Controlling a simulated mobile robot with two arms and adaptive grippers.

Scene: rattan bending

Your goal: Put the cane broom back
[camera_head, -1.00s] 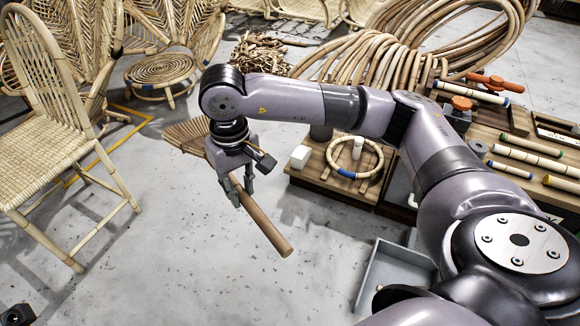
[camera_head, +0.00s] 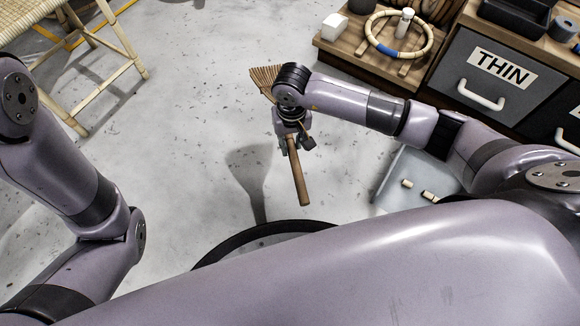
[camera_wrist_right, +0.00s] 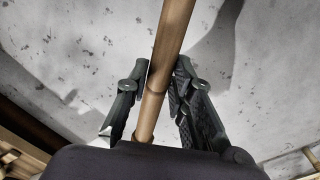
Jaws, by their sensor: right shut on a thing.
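The cane broom (camera_head: 299,178) has a brown wooden handle and a fan of cane bristles. In the head view its bristles (camera_head: 264,78) point up and left behind my wrist, and its handle hangs down toward the viewer. My right gripper (camera_head: 297,146) is shut on the handle and holds the broom above the floor. In the right wrist view, the handle (camera_wrist_right: 158,85) runs between the two dark fingers (camera_wrist_right: 155,92). My left arm shows at the left edge of the head view, but its gripper is out of view.
A wooden bench (camera_head: 345,57) with a cane ring (camera_head: 385,52) and white block (camera_head: 335,26) stands at upper right, beside a drawer labelled THIN (camera_head: 499,68). A grey tray (camera_head: 391,180) with short pieces lies below. A rattan chair (camera_head: 30,22) stands upper left. The middle floor is clear.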

